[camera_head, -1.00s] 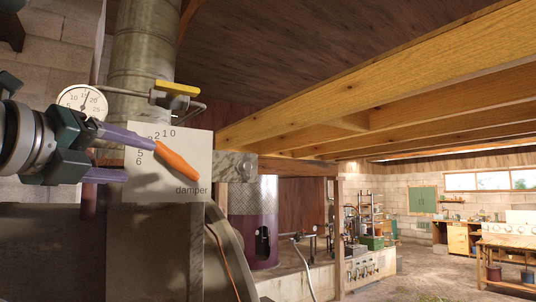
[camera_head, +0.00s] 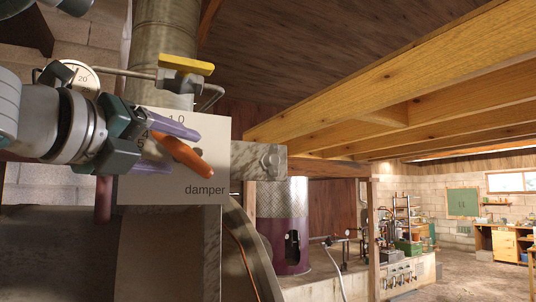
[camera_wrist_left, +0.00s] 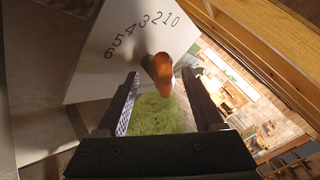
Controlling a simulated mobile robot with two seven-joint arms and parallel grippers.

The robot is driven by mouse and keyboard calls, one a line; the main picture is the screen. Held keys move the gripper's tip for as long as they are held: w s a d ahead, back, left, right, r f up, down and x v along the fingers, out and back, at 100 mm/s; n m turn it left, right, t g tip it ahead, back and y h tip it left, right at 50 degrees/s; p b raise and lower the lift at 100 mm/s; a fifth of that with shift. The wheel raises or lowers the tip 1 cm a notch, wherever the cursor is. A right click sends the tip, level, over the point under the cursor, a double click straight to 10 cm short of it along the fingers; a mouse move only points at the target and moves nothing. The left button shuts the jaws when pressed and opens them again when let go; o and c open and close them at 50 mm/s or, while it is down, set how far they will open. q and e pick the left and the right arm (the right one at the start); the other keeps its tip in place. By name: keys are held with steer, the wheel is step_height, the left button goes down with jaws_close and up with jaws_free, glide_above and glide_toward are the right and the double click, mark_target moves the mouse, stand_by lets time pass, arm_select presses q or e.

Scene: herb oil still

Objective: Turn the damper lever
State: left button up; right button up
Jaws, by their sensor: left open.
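The damper lever (camera_head: 182,153) has an orange handle and slants down to the right across a white plate (camera_head: 217,135) marked "damper" with a number scale. My left gripper (camera_head: 196,158) is open, with one purple finger above the handle and one below it. In the left wrist view, the orange handle (camera_wrist_left: 163,78) shows between the open fingertips (camera_wrist_left: 161,74), with a gap visible on each side. The plate (camera_wrist_left: 120,60) there shows numbers from 0 to 6. The gripper hides part of the plate and scale. My right gripper is not in view.
A grey flue pipe (camera_head: 165,40) rises behind the plate. A yellow-handled valve (camera_head: 187,65) on a thin pipe and a round gauge (camera_head: 82,78) sit close above my gripper. Wooden beams (camera_head: 400,80) cross the right side. A purple-based still vessel (camera_head: 283,225) stands lower right.

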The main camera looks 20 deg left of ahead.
arm_select(q)
steer(key=shift+s, duration=0.1)
jaws_close()
stand_by(0.3)
steer(key=f+n+t+b, duration=0.1)
steer(key=b, duration=0.3)
steer(key=shift+r, duration=0.35)
jaws_free()
